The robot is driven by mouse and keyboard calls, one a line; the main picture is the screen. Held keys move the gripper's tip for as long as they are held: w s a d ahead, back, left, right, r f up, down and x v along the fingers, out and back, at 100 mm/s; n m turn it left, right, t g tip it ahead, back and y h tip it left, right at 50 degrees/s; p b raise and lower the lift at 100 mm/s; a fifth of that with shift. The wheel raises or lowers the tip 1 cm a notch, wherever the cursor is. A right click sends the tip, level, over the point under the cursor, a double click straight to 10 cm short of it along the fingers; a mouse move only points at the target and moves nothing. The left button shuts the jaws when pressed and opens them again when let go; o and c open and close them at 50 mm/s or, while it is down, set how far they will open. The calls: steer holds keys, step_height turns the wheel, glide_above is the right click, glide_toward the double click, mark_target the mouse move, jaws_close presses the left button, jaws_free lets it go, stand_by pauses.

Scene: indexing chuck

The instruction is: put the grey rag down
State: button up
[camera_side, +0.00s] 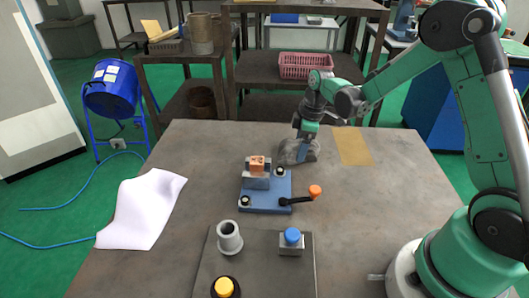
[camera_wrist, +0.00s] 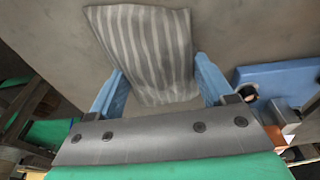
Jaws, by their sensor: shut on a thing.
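The grey rag (camera_side: 290,152) is at the far side of the table, left of a tan square (camera_side: 353,147). My gripper (camera_side: 304,154) points down at the rag. In the wrist view the rag (camera_wrist: 145,45) is striped light and dark grey and lies between the two blue fingers of my gripper (camera_wrist: 160,88), which are shut on it. The rag is at or just above the tabletop; I cannot tell whether it bears on it.
A blue chuck fixture (camera_side: 262,200) holding an orange block (camera_side: 257,164) stands nearer, with an orange-knobbed handle (camera_side: 314,191). A dark plate (camera_side: 262,262) bears a grey cylinder (camera_side: 229,238) and a blue-topped block (camera_side: 291,242).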

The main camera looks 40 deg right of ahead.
steer(key=o, duration=1.1)
steer(key=shift+f, duration=0.1)
steer(key=shift+o, duration=0.2)
step_height(320, 180, up, 12)
steer(key=s+d, duration=0.1)
steer(key=s+a+r+m+t+h, duration=0.1)
steer(key=s+a+m+t, duration=0.4)
steer(key=s+a+m, duration=0.4)
steer(key=shift+s+a+r+t, duration=0.25)
steer(key=shift+s+a+t, duration=0.15)
steer(key=shift+s+a, duration=0.15)
